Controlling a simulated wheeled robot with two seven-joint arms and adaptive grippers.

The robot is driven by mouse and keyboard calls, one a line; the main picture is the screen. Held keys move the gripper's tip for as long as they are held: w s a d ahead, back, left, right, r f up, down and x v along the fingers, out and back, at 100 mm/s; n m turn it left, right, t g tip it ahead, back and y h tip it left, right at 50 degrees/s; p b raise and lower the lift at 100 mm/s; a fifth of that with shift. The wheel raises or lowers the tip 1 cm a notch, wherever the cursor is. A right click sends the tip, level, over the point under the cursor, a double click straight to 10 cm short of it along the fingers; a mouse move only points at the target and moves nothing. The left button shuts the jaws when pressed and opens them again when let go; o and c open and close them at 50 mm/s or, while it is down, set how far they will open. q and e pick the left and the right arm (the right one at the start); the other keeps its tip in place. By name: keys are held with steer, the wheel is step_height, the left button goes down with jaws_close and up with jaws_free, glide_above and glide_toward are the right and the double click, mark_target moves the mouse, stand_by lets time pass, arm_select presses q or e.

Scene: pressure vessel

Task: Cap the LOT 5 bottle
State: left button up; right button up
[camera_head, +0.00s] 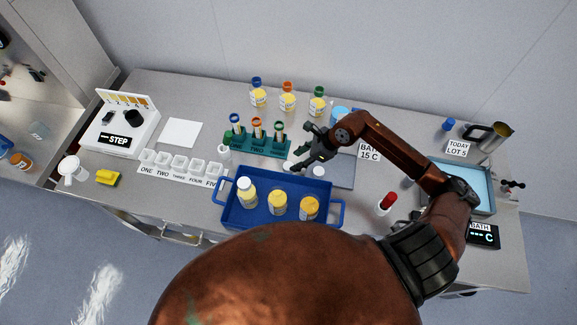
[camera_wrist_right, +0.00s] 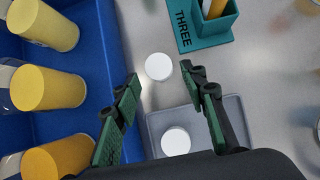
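A blue tray (camera_head: 228,211) holds a bottle with a white top (camera_head: 246,192) at left and two yellow-topped bottles, one in the middle (camera_head: 278,204) and one at right (camera_head: 310,208). I cannot read their lot labels. One white cap (camera_head: 288,167) lies on the bare table behind the tray; it also shows in the right wrist view (camera_wrist_right: 158,67). A second white cap (camera_wrist_right: 175,141) lies on a grey mat (camera_wrist_right: 156,123). My right gripper (camera_head: 299,164) is open and empty above the caps; its fingers (camera_wrist_right: 173,88) point towards the first cap. My left gripper is not in view.
A teal tube rack (camera_head: 256,147) stands behind the caps. A sign (camera_head: 458,148) reads TODAY LOT 5. A blue water bath (camera_head: 468,183) and a red-topped tube (camera_head: 387,203) are at right. Numbered cups (camera_head: 180,165) and a STEP device (camera_head: 120,135) are at left.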

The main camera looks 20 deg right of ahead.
mark_target(289, 166)
steer(key=shift+f, duration=0.1)
steer(key=p+x, duration=0.1)
steer(key=x, duration=0.4)
steer(key=shift+s+a, duration=0.15)
steer(key=shift+c, duration=0.4)
steer(key=c, duration=0.4)
step_height(289, 166, up, 10)
steer(key=shift+b, duration=0.5)
